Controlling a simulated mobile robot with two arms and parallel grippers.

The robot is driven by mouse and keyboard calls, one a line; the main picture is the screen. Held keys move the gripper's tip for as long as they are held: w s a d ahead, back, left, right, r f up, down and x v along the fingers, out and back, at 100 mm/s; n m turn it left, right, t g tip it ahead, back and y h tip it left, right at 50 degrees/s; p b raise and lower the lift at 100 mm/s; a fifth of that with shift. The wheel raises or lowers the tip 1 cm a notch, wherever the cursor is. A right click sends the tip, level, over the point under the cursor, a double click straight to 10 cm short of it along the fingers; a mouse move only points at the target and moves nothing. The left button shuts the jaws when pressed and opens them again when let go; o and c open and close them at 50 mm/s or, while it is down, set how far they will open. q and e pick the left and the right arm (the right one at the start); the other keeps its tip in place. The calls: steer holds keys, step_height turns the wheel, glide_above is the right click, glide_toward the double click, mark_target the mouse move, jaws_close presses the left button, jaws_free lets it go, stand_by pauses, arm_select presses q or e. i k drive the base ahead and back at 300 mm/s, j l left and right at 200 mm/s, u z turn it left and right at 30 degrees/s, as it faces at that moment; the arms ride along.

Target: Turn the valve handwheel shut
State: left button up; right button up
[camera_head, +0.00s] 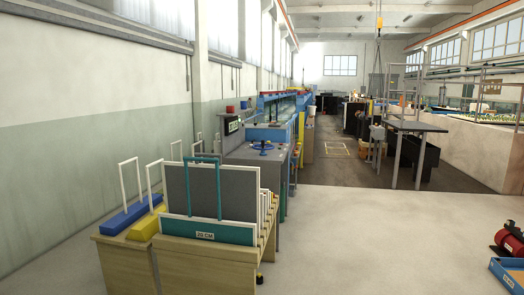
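A blue valve handwheel (263,146) lies about level on top of a grey cabinet (255,160), at the near end of the glass flume (283,106). It is small in the view, so I cannot tell how far it is turned. Neither of my grippers shows in the head view, and nothing touches the handwheel.
A wooden stand (180,258) with grey panels and a teal frame stands in front of the cabinet. A blue block (122,216) and a yellow block (148,224) lie on its left. A red machine (511,238) is at lower right. The floor (385,235) between is clear.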

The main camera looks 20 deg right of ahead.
mark_target(263, 145)
steer(key=i+l+z, duration=0.3)
steer(key=i+z, duration=0.3)
steer(key=i, duration=0.25)
steer(key=i+l+z, duration=0.1)
steer(key=i+z, duration=0.2)
steer(key=i, duration=1.6)
